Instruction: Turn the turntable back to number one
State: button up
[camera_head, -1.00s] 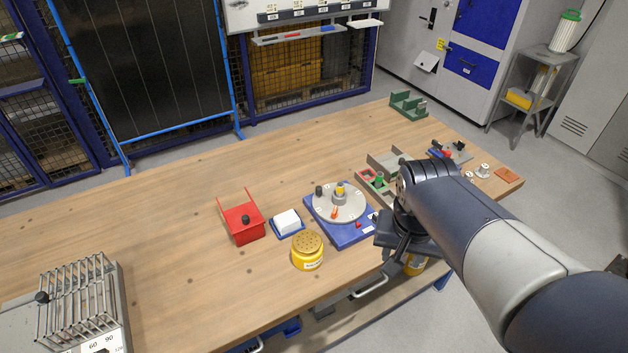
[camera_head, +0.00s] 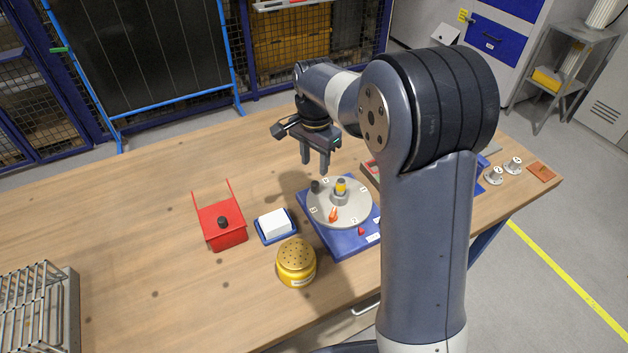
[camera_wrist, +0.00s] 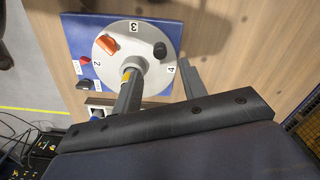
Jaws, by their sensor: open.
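The turntable (camera_head: 350,212) is a light grey disc on a blue base plate (camera_head: 349,242), with a grey, yellow-topped hub (camera_head: 340,188). A black upright knob (camera_head: 317,187) and an orange piece (camera_head: 333,214) sit on it. In the wrist view, numbers 2, 3 and 4 show around the disc (camera_wrist: 127,43). The 2 lies beside a red pointer (camera_wrist: 85,60) on the base; number 1 cannot be made out there. My gripper (camera_head: 314,170) is open and empty above the disc's far side, near the black knob, which also shows in the wrist view (camera_wrist: 160,49).
A wire rack (camera_head: 35,310) stands far left. My arm hides fixtures at right. The table's back left is clear.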

aim_at(315, 183)
notch_tip(315, 183, down, 8)
jog(key=shift+f+p, duration=0.1)
jog(key=shift+p, duration=0.2)
grip_shut()
dwell(0.4)
